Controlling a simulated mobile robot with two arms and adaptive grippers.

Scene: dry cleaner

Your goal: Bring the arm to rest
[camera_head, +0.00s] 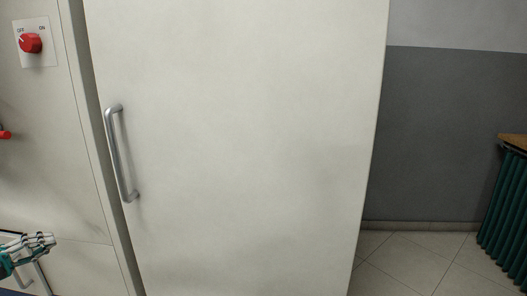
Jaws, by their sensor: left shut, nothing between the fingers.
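My left gripper (46,241) shows in the bottom left corner of the head view, with white, black and teal parts. Its fingers are shut and empty. It is in front of the lower part of the pale cabinet wall, to the left of and lower than the big door's handle. The rest of the left arm is cut off by the picture's edge. My right gripper is not in view.
A large off-white door (240,150) with a metal bar handle (121,155) fills the middle. A red OFF/ON knob (31,43) is at upper left. A small red part (5,135) shows at the left edge. A green ribbed radiator-like object (508,215) stands right; bare tiled floor (410,262) lies between.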

